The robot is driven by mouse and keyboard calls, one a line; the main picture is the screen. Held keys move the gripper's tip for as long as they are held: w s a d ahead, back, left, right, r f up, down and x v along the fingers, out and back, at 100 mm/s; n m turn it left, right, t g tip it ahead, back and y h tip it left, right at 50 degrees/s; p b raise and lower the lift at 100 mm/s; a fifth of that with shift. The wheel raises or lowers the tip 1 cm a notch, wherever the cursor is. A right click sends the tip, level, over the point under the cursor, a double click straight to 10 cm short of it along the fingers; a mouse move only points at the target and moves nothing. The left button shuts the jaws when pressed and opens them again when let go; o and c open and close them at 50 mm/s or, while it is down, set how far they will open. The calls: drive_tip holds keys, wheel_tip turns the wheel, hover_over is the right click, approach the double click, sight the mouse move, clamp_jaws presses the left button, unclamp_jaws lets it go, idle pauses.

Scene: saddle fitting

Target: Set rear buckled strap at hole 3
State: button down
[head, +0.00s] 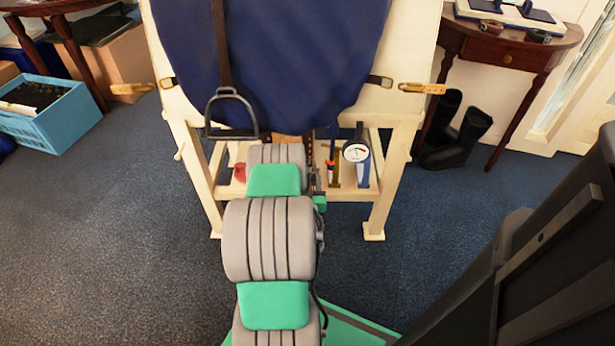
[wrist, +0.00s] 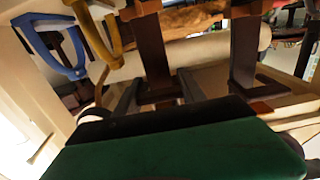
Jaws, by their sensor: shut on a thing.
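In the wrist view, a dark brown strap (wrist: 152,55) hangs down between the two dark fingers of my gripper (wrist: 158,88), which is shut on it. A second dark strap (wrist: 243,45) hangs to its right, apart from the fingers. In the head view, the navy-covered saddle form (head: 290,60) sits on a cream stand, and my arm reaches below its lower edge. A narrow brown strap with holes (head: 311,151) shows there beside my arm. My fingers are hidden in the head view. The buckle and hole number cannot be read.
A metal stirrup (head: 232,112) hangs at the left of the cover. A round dial gauge (head: 356,152) stands on the stand's lower shelf (head: 345,190). A stand leg (head: 384,200) is to the right. Black boots (head: 458,135) and a blue crate (head: 48,112) stand on the floor.

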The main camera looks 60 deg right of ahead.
sight(307, 166)
wheel_tip(307, 166, up, 3)
drive_tip(key=shift+r+p, duration=0.15)
drive_tip(key=shift+p, duration=0.75)
drive_tip(key=c, duration=0.7)
unclamp_jaws()
drive_tip(key=v, duration=0.7)
drive_tip(key=shift+s+a, duration=0.2)
drive_tip(key=shift+a, duration=0.1)
